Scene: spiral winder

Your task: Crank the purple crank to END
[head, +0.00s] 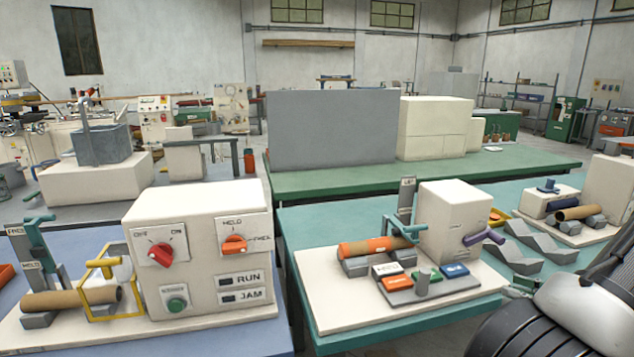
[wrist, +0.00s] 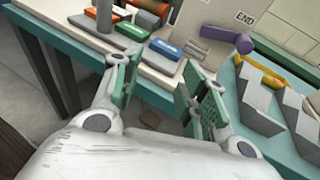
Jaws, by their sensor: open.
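The purple crank (head: 484,237) sticks out from the right side of a cream machine box (head: 455,215) on the teal table. In the wrist view the purple crank (wrist: 228,38) shows at the upper right, its thick handle end to the right. An END label (wrist: 245,18) is on the box face just above it. My gripper (wrist: 163,82) is open, with its green-padded fingers apart and nothing between them. It is short of the crank, which lies beyond the right finger, and does not touch it.
Grey V-shaped blocks (head: 510,254) stand right of the crank. Another machine with red and orange knobs (head: 205,240) stands at left.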

